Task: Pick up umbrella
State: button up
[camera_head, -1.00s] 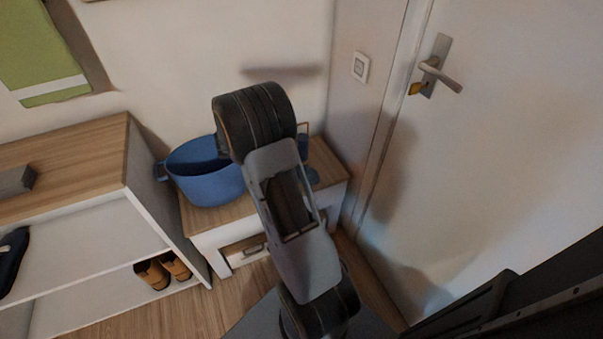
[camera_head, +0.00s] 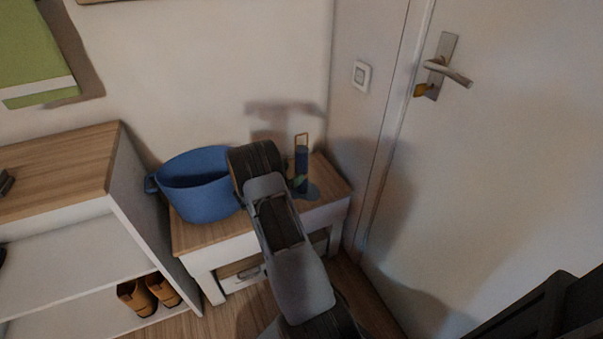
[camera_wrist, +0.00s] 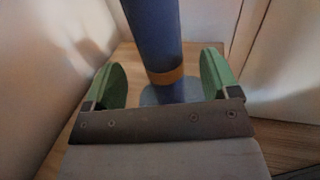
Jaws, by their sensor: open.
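A slim blue upright object, apparently the umbrella (camera_head: 301,168), stands on the low wooden-topped cabinet (camera_head: 335,188) near the wall, with a tan loop at its top and a flat rounded base. In the wrist view the blue shaft (camera_wrist: 155,35) has an orange-brown band low down and meets a grey-blue base (camera_wrist: 172,95). My gripper (camera_wrist: 163,80) is open, its two green fingers apart on either side of the shaft's lower part. I cannot tell how far the shaft lies between them. In the head view my arm mostly hides the gripper.
A blue pot (camera_head: 205,190) stands on the same cabinet, left of my arm. A white shelf unit with a wooden top (camera_head: 75,160) is at the left, with brown shoes (camera_head: 150,292) low down. A door with a handle (camera_head: 445,68) fills the right.

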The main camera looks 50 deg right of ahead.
aim_at(304, 165)
jog(key=shift+s+d+b, duration=0.2)
jog(key=shift+d+b, duration=0.15)
jog(key=shift+d, duration=1.25)
jog(key=shift+s+d+b, duration=0.2)
jog(key=shift+d+b, duration=0.15)
jog(key=shift+d, duration=1.2)
jog(key=shift+c, duration=0.5)
jog(key=c, duration=1)
jog(key=shift+r, duration=0.1)
